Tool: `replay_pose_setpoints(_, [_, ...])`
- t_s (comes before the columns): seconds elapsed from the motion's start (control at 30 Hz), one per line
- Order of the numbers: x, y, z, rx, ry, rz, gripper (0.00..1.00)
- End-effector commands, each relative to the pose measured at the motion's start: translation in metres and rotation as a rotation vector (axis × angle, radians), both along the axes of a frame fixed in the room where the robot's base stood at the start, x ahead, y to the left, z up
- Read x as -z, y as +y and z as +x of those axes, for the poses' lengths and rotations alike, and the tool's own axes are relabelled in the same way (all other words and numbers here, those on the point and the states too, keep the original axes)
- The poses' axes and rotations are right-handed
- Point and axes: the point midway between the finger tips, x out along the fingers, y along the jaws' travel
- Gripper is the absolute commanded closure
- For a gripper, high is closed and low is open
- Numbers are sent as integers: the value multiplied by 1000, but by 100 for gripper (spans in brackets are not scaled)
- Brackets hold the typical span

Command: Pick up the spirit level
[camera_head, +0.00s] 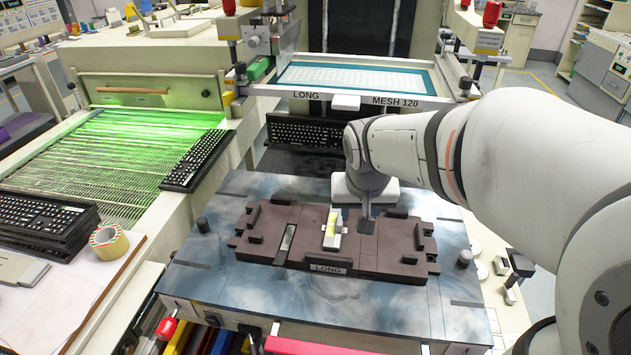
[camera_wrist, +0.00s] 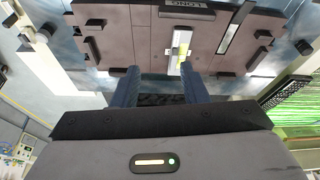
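The spirit level (camera_head: 333,228) is a small pale block with a yellow vial. It lies on the brown fixture plate (camera_head: 285,218), near its middle. My gripper (camera_head: 367,222) is just right of the level in the head view, above the plate and apart from the level. In the wrist view, the level (camera_wrist: 180,50) shows beyond the fingertips, nearer the right finger. My gripper (camera_wrist: 160,78) shows two dark blue fingers spread apart, with nothing between them. In the head view the fingertips are small and partly hard to make out.
The brown plate has raised blocks along its edges and a metal strip (camera_head: 288,238) left of the level. A screen frame (camera_head: 357,78) stands behind. Keyboards (camera_head: 196,160) lie on the left conveyor. The blue-grey table top (camera_head: 210,270) around the plate is mostly clear.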

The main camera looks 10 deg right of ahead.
Motion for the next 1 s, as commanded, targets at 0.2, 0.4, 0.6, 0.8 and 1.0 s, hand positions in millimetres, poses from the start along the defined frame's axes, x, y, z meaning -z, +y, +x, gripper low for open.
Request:
replay_pose_setpoints(0.2, [67, 1, 82, 90, -29, 0, 60])
replay_pose_setpoints(0.4, [97, 3, 122, 132, -53, 7, 60])
replay_pose_setpoints(0.6, [112, 1, 133, 142, -56, 9, 60])
replay_pose_setpoints(0.8, [131, 0, 140, 142, -56, 9, 60])
replay_pose_setpoints(1.0, [158, 0, 149, 140, -55, 9, 60])
